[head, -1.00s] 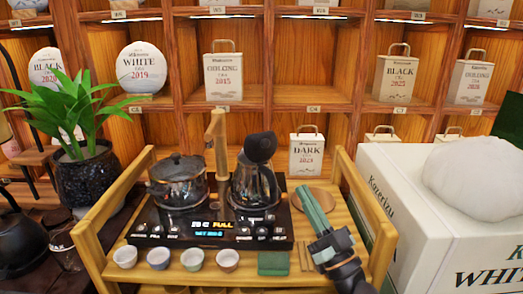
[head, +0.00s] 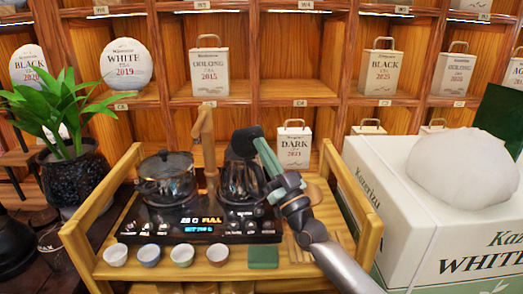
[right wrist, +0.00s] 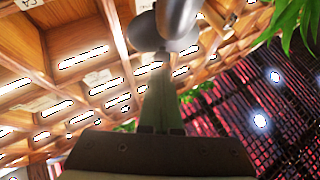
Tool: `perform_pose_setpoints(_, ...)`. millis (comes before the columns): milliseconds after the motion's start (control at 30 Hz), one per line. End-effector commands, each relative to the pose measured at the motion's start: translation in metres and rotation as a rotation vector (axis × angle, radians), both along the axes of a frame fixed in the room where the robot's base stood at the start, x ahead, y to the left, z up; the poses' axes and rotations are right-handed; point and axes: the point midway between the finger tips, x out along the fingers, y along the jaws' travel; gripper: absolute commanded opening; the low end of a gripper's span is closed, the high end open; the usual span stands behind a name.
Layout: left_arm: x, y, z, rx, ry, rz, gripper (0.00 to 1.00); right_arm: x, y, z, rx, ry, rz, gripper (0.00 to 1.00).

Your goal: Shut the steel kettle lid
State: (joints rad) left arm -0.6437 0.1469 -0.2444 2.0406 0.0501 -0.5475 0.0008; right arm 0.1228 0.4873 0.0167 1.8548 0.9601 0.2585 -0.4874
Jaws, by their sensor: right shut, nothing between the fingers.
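The steel kettle (head: 240,182) stands on the right side of the black tea stove panel (head: 190,225). Its dark lid (head: 243,141) is raised, tilted up above the kettle's mouth. My right gripper (head: 257,143) has its green fingers shut and empty, with the tips at the right edge of the lid. I cannot tell whether they touch it. In the right wrist view, the shut fingers (right wrist: 160,95) point at a grey rounded piece (right wrist: 165,35), which looks like the lid. The kettle's right side is partly hidden by the gripper. My left gripper is not in view.
A dark pot (head: 166,180) stands left of the kettle, with a wooden post (head: 208,150) between them. A white box (head: 400,220) stands at the right.

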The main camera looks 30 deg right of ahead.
Motion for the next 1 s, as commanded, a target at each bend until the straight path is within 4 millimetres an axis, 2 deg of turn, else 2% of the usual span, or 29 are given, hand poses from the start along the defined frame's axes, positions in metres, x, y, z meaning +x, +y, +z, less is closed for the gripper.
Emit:
perform_pose_setpoints(167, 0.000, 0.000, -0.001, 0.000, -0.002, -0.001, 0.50, 0.008, 0.000, -0.001, -0.001, 0.000, -0.001, 0.00)
perform_pose_setpoints(533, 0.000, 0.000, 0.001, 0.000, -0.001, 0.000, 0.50, 0.008, 0.000, -0.001, -0.001, 0.001, -0.001, 0.00)
perform_pose_setpoints(800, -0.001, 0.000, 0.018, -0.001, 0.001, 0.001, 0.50, 0.010, 0.000, 0.005, 0.001, 0.038, 0.000, 0.00)
perform_pose_setpoints(1000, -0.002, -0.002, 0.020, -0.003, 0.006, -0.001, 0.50, 0.011, 0.000, 0.004, 0.002, 0.058, 0.000, 0.00)
